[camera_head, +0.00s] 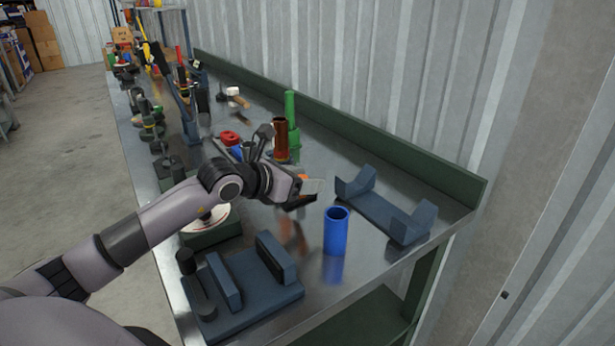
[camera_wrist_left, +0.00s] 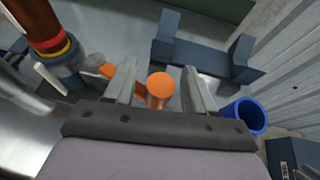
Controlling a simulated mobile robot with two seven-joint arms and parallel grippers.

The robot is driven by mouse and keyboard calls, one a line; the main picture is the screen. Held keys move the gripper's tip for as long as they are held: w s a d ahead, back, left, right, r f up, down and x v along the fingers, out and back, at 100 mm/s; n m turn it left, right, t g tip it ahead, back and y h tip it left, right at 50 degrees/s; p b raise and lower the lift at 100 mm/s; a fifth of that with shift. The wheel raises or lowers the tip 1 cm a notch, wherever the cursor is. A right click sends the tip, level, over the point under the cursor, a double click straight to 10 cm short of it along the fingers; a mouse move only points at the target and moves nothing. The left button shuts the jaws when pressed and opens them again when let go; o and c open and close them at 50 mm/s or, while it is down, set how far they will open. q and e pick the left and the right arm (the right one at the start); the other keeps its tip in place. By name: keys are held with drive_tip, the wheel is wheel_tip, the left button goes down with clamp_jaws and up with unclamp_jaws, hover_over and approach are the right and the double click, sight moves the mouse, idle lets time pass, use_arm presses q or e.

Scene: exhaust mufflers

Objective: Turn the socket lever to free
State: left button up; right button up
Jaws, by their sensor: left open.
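The socket lever shows in the left wrist view as an orange arm with a round orange knob (camera_wrist_left: 161,86). In the head view only a small orange bit of the lever (camera_head: 303,177) shows beside my gripper. A brown tube (camera_wrist_left: 36,22) with yellow and red bands stands in a blue-grey socket (camera_wrist_left: 66,62). The tube also shows upright in the head view (camera_head: 281,136). My left gripper (camera_head: 312,190) is open, and in the wrist view (camera_wrist_left: 160,88) the knob lies between its fingers. I cannot tell whether they touch it. My right gripper is not in view.
A blue cup-like tube (camera_head: 336,232) stands close to the right of my left gripper. A blue-grey cradle (camera_head: 385,212) lies behind it. A slotted blue-grey fixture (camera_head: 245,285) is at the bench's front.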

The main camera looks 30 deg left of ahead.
use_arm(q)
drive_tip(key=shift+w+d+f, duration=0.2)
drive_tip(key=shift+w, duration=0.3)
clamp_jaws()
